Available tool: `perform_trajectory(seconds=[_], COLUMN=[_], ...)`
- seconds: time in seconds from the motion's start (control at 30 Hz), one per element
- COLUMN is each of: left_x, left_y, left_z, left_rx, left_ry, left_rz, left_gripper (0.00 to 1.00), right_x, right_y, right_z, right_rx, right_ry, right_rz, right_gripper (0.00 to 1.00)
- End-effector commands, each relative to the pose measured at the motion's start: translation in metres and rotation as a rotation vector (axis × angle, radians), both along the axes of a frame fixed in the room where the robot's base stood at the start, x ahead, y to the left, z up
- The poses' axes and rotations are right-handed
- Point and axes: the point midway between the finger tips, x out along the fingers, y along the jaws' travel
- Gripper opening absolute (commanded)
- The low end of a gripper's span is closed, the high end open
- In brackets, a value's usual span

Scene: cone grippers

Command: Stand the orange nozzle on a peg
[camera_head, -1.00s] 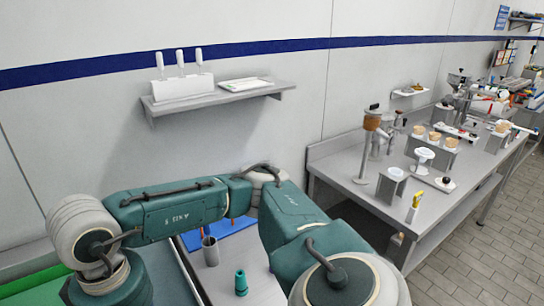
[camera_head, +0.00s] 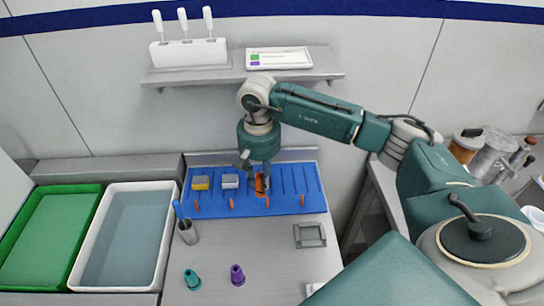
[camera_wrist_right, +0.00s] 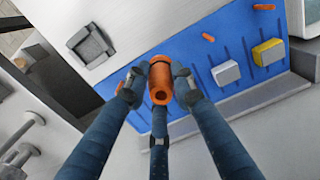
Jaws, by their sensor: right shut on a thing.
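The orange nozzle (camera_head: 260,185) is at my right gripper (camera_head: 255,176), over the blue board by the wall. I cannot tell whether the nozzle touches the board. The blue board (camera_head: 290,208) carries thin dark strokes, perhaps pegs or grooves, and small orange pieces (camera_head: 232,203) along its front. It also shows in the right wrist view (camera_wrist_right: 208,92). My left gripper is not in view.
A yellow block (camera_head: 201,183) and a grey block (camera_head: 230,181) sit on the board left of the gripper. White (camera_head: 114,240) and green (camera_head: 52,235) trays lie left.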

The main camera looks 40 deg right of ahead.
Motion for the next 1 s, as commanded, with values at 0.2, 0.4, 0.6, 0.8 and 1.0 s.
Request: perform_trajectory(seconds=[0.2,0.4,0.6,0.8,1.0], left_x=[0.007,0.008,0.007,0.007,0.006], left_y=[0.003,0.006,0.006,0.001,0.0], left_z=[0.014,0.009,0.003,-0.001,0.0], left_rx=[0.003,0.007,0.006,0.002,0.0], left_ry=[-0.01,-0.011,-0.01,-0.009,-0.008], left_rz=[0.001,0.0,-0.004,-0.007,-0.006], left_gripper=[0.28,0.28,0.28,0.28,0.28], right_x=[0.011,0.011,0.011,0.011,0.011], right_y=[-0.03,-0.03,-0.03,-0.029,-0.029], right_z=[-0.008,-0.019,-0.034,-0.044,-0.045], right_rx=[0.002,0.002,0.002,0.003,0.003], right_ry=[0.001,0.001,0.001,0.0,0.0], right_rz=[-0.091,-0.091,-0.09,-0.089,-0.089], right_gripper=[0.0,0.0,0.0,0.0,0.0])
